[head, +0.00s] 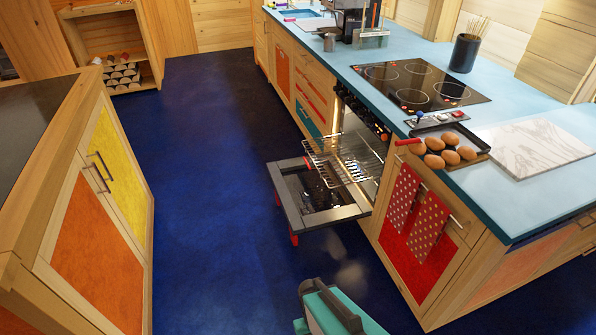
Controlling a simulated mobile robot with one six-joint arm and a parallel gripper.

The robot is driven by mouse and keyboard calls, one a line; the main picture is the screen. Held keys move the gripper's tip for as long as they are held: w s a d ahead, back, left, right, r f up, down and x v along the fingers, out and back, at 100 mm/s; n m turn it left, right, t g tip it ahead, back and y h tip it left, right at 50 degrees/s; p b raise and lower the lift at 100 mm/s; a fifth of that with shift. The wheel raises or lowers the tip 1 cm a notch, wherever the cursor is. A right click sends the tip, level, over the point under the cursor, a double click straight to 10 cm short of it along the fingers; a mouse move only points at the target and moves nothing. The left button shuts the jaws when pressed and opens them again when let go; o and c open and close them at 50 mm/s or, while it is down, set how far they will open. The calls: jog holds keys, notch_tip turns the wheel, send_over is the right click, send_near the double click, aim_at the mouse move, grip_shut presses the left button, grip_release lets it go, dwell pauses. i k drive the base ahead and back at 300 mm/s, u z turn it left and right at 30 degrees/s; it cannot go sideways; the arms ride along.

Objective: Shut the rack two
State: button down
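A wire rack (343,160) sticks out of the oven at the middle of the picture. It is pulled out over the open oven door (290,205), which is folded down low above the floor. I cannot tell from the picture whether a second rack sits inside the dark oven cavity. Only a teal and grey part of my own body shows at the bottom edge. My gripper cannot be made out in this view.
A cooktop (420,85) is set in the blue counter above the oven. A tray of eggs (450,150) and a marble board (535,147) lie at the right. Two red towels (428,225) hang beside the oven. The blue floor (205,180) left of the door is clear.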

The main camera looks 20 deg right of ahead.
aim_at(304, 158)
jog(key=u, duration=0.1)
jog(key=i, duration=1.3)
jog(key=u, duration=1.45)
jog(key=k, duration=0.55)
jog(key=u, duration=0.3)
